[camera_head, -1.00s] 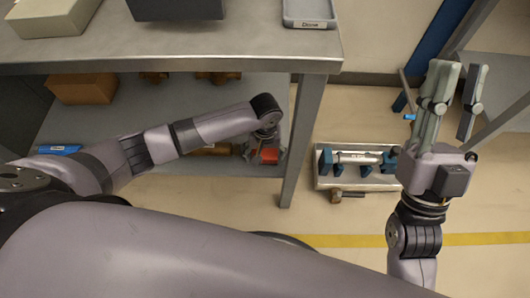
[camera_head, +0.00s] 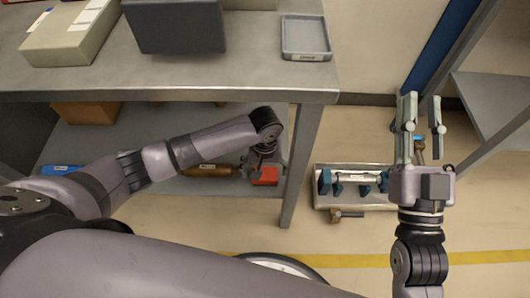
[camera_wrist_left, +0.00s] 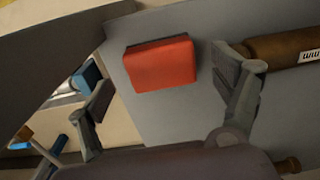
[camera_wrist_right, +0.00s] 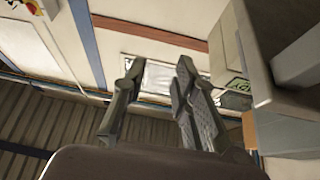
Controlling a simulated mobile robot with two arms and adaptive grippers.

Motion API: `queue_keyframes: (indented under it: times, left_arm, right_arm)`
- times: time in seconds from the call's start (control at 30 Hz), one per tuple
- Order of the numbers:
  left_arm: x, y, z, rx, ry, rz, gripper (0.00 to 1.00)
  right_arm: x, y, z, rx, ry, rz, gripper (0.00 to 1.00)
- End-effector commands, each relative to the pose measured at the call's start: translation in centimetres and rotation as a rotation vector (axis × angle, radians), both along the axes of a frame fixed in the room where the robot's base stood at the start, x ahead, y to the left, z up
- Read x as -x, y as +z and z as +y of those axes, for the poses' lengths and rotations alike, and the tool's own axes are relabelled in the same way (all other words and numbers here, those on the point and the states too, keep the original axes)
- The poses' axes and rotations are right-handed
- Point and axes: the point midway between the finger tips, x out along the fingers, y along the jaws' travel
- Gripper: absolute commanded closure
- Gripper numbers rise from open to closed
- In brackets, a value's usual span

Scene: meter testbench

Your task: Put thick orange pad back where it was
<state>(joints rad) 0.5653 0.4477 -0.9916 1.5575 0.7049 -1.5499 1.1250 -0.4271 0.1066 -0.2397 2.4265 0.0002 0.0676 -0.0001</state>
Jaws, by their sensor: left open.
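The thick orange pad (camera_head: 264,176), a red-orange block, lies on the lower shelf (camera_head: 200,187) under the bench, near its right end. It shows whole in the left wrist view (camera_wrist_left: 160,63). My left gripper (camera_head: 262,160) is just behind the pad at the shelf, its fingers small and partly hidden in the head view. In the left wrist view its fingers (camera_wrist_left: 168,78) stand wide apart, with the pad beyond and between them, touching neither. My right gripper (camera_head: 421,104) is open and empty, pointing up to the right of the bench.
A brown cylinder (camera_head: 207,170) lies left of the pad on the shelf, also near the right finger in the left wrist view (camera_wrist_left: 282,47). The bench leg (camera_head: 302,165) stands right of the pad. A floor tray (camera_head: 350,200) holds blue-ended parts. An empty grey tray (camera_head: 305,37) sits on the bench.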

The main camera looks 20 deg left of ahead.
Motion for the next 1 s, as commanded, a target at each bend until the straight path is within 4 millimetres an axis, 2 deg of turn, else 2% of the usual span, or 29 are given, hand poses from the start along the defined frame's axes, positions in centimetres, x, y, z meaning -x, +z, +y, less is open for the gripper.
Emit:
queue_keyframes:
  times: [0.03, 0.3, 0.6, 0.8, 1.0]
  left_arm:
    - [0.0, 0.9, 0.0, 0.002, 0.0, -0.002, 0.14]
    - [0.0, 3.8, 0.0, 0.001, 0.0, -0.001, 0.14]
    - [-0.1, 6.8, 0.0, 0.001, 0.001, -0.001, 0.14]
    - [-0.1, 7.9, 0.0, 0.001, 0.001, -0.001, 0.14]
    - [0.0, 8.2, 0.0, 0.001, 0.001, -0.001, 0.14]
  right_arm:
    - [-0.4, -0.6, 0.0, 0.016, -0.004, 0.054, 0.74]
    - [-1.8, -6.0, -0.5, 0.096, -0.021, 0.351, 0.74]
    - [-1.0, -11.9, -1.5, 0.175, -0.04, 0.662, 0.74]
    - [-0.2, -14.3, -2.0, 0.205, -0.047, 0.786, 0.74]
    - [0.2, -15.0, -2.2, 0.215, -0.049, 0.824, 0.74]
